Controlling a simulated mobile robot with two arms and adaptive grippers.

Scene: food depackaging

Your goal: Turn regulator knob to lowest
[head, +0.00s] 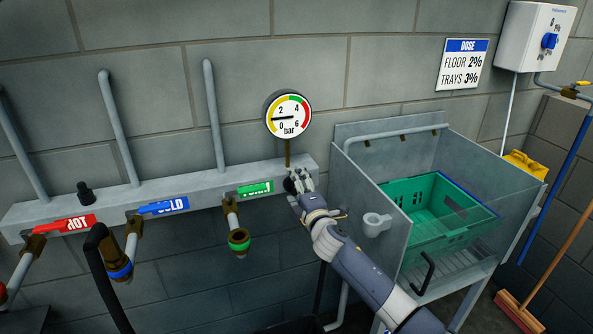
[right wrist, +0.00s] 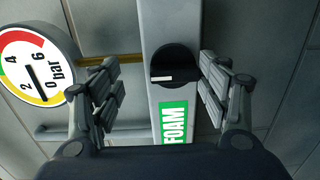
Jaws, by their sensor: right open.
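The regulator knob (right wrist: 176,62) is round and black, with a white mark on its ridge pointing left in the right wrist view. It sits on the grey wall rail, beyond the green FOAM label (right wrist: 174,122). In the head view my right gripper (head: 299,181) is at the rail's right end and partly covers the knob (head: 288,186). The pressure gauge (head: 288,115) above has its needle between 0 and 2 bar. My left gripper is not in view.
The grey rail (head: 110,203) carries HOT, COLD and FOAM outlets with hanging couplings. A metal sink (head: 362,190) with a green crate (head: 420,207) stands close to the right of my arm. A dosing box (head: 531,38) hangs at upper right.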

